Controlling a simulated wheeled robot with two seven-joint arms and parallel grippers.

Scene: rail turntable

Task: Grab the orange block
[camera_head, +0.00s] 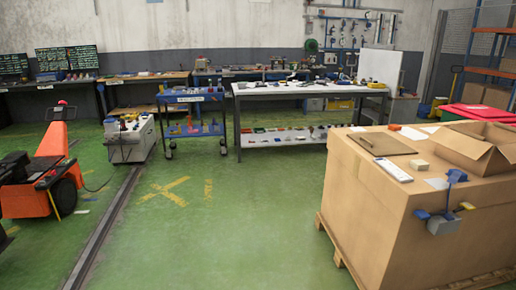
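A small orange-red block (394,127) lies on the far left part of the top of a large cardboard box (385,215). It is the thing here that best fits an orange block, though it is small in the picture and its exact shape is hard to tell. Neither of my grippers shows in the head view, so nothing shows of what they hold.
The box stands on a wooden pallet (340,262) at the right. On it are a brown clipboard (382,143), an open carton (470,148) and a blue-grey device (444,225) at the near edge. An orange pallet jack (50,170) stands left. The green floor between is clear.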

